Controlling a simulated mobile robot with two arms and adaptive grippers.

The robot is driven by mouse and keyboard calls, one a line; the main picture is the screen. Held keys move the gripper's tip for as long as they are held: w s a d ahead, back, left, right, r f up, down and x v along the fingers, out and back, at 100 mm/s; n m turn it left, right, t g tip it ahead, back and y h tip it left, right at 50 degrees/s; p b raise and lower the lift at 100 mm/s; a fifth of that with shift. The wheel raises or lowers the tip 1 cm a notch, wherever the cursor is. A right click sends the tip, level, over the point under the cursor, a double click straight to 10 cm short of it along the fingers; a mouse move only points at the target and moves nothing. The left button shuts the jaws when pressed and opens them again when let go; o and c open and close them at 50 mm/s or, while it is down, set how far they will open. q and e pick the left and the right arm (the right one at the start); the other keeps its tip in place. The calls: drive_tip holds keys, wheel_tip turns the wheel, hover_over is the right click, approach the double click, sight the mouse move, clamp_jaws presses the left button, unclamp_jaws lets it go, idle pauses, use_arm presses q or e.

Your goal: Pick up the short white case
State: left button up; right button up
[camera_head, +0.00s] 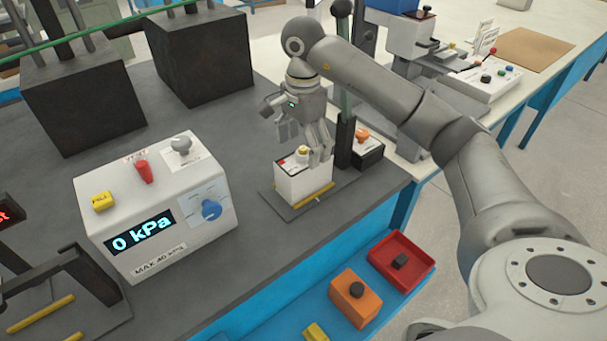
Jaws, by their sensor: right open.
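The short white case (300,187) stands upright on a dark base plate with a yellow strip, near the right end of the dark grey bench. Its top carries a small yellow knob (303,152) and a red mark at the left. My right gripper (318,153) points down directly above the case. It is open, and its fingers overlap the case's top right part in the picture. I cannot tell whether they touch it. My left gripper is not in view.
A dark post (345,142) and a black case (368,152) with an orange knob stand close at the right. A white control box (155,215) reading 0 kPa is at the left.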

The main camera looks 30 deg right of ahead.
sight(304, 159)
wheel_tip(304, 159, down, 4)
drive_tip(key=shift+d+r+p, duration=0.1)
drive_tip(key=shift+r+p, duration=0.1)
drive_tip(key=shift+p, duration=0.1)
drive_tip(key=shift+f, duration=0.3)
drive_tip(key=c, duration=1.2)
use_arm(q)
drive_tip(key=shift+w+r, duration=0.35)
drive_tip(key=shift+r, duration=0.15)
use_arm(e)
drive_tip(key=shift+c, duration=0.5)
